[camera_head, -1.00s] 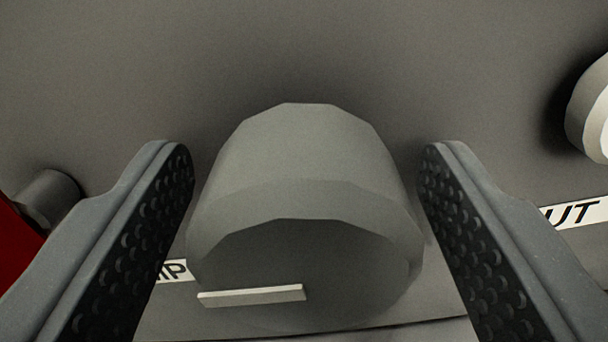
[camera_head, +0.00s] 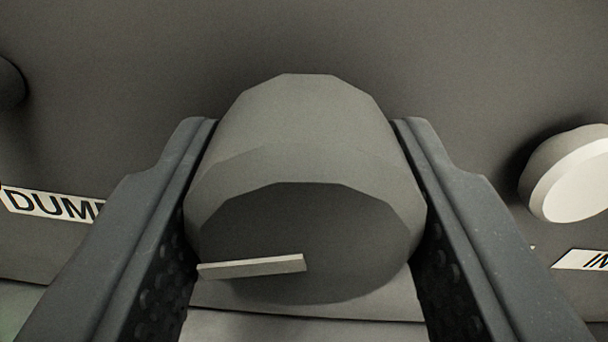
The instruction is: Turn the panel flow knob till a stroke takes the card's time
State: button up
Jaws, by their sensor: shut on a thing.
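A grey faceted knob (camera_head: 310,125) stands out from the grey panel (camera_head: 300,35) in the middle of the view. A pale pointer bar (camera_head: 251,266) lies on its dark front face, reaching from near the centre to the left edge, its left end slightly lower. My gripper (camera_head: 305,190) is shut on the knob, one finger against its left side and one against its right. Any label of this knob is hidden or out of view. The card is not in view.
A white round button (camera_head: 572,180) sticks out at the right, above a partly cut-off label starting "IN" (camera_head: 585,260). A dark round part (camera_head: 10,84) shows at the left edge.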

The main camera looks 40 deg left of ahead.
dwell(0.3)
jog(key=o, duration=1)
jog(key=shift+c, duration=0.2)
jog(key=p+v, duration=0.1)
jog(key=v, duration=1.2)
jog(key=shift+s+d, duration=0.2)
jog(key=shift+d, duration=0.15)
